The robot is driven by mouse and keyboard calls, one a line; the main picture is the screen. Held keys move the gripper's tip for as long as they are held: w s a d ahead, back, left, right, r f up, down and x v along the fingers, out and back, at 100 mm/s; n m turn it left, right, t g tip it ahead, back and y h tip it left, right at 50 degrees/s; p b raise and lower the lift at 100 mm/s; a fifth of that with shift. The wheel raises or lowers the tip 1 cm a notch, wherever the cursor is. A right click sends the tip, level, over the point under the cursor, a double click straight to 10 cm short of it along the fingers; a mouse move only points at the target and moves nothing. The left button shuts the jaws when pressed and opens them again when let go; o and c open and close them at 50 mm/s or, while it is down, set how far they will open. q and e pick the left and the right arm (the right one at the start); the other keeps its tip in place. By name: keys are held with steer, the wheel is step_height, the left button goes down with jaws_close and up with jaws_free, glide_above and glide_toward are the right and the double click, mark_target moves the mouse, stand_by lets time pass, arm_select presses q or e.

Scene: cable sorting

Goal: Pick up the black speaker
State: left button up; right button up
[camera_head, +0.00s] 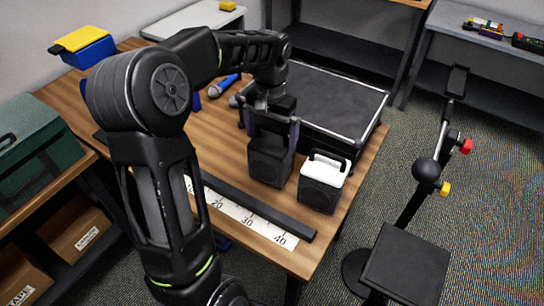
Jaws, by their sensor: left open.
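The black speaker (268,162) stands upright on the wooden table (222,118), near its right side. My left gripper (272,132) is above it, pointing down, with its two fingers apart at either side of the speaker's top. The jaws are open; I cannot tell whether the fingers touch the speaker. The gripper hides the speaker's top. My right gripper is not in view.
A large black case (335,105) lies behind. A ruler strip (245,217) and a dark bar (262,207) lie in front.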

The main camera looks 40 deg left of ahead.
arm_select(q)
step_height(320, 180, down, 5)
steer(key=shift+w+f+p, duration=0.1)
steer(key=shift+w+p, duration=0.05)
steer(key=shift+p, duration=0.45)
steer(key=shift+c, duration=0.2)
steer(key=c, duration=1.7)
